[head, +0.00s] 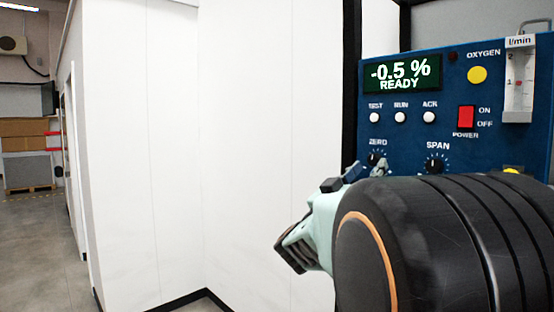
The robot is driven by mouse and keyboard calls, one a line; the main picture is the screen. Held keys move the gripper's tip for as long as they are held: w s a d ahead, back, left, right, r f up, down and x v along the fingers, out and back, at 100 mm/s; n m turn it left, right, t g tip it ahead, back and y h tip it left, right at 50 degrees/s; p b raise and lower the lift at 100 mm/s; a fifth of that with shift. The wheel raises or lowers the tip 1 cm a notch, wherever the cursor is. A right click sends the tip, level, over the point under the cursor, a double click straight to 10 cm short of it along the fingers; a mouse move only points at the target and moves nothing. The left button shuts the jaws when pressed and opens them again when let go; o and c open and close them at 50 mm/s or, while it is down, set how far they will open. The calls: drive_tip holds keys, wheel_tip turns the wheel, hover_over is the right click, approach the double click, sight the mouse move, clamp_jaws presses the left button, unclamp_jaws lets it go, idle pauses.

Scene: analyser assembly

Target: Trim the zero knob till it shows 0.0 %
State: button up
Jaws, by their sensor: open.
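The blue analyser panel (440,98) stands at the right of the head view. Its display (402,73) reads -0.5 % and READY. The black ZERO knob (377,159) sits at the lower left of the panel, and its lower part is hidden behind my arm. My gripper (345,179) is open, just left of and below the ZERO knob in the picture. The arm hides much of it, and I cannot tell whether a finger touches the knob.
The SPAN knob (437,162) is right of ZERO. TEST, RUN and ACK buttons (401,117) sit above, with the red power switch (466,116) and a flow meter (519,85) to the right. A black frame post (351,80) borders the panel. White walls (240,150) stand left.

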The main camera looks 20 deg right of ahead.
drive_tip(key=shift+x, duration=1.05)
clamp_jaws()
drive_tip(key=shift+f+m, duration=0.1)
drive_tip(key=shift+m, duration=0.2)
